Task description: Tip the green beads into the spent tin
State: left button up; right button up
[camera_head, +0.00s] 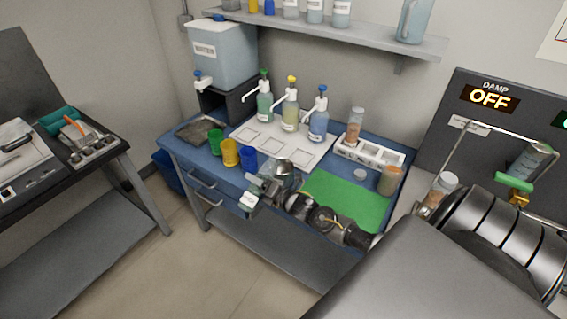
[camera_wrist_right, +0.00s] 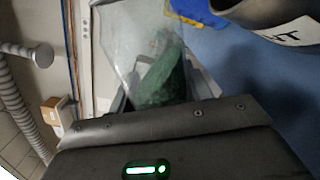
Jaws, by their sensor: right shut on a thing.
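My right gripper (camera_head: 264,190) is over the front edge of the blue bench. In the right wrist view it is shut on a clear jar (camera_wrist_right: 125,40), which looks tilted. Green beads (camera_wrist_right: 162,75) show inside the jar, near the fingers. A dark grey tin (camera_wrist_right: 262,18) with a white label ending in "NT" is at the top right of that view, apart from the jar; only part of it shows. In the head view the gripper and arm crowd this area, and I cannot clearly separate jar and tin. My left gripper is not in view.
Green (camera_head: 215,141), yellow (camera_head: 230,153) and blue (camera_head: 248,157) cups stand left of the gripper. Several pump bottles stand on a white tray (camera_head: 305,152) behind. A green mat (camera_head: 335,205) and a jar of orange beads (camera_head: 389,180) are at right.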

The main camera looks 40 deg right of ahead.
aim_at(258, 174)
dwell(0.3)
jog(key=shift+a+r+m+p, duration=0.2)
jog(key=shift+r+m+p, duration=0.6)
jog(key=shift+m+p, duration=0.3)
jog(key=shift+w+d+r+m+p, duration=0.1)
jog(key=shift+d+r+m+p, duration=0.5)
jog(key=shift+r+m, duration=0.25)
dwell(0.3)
jog(key=shift+d+r+m+p, duration=0.2)
jog(key=shift+r+m+p, duration=1.3)
jog(key=shift+m, duration=0.25)
dwell(0.5)
jog(key=shift+w+d+r+m+p, duration=0.1)
jog(key=shift+d+r+m+p, duration=0.2)
jog(key=shift+r+m+p, duration=0.35)
jog(key=shift+w+d+r+m+p, duration=0.1)
jog(key=shift+d+r+m+p, duration=0.3)
jog(key=shift+m, duration=0.35)
dwell(1.8)
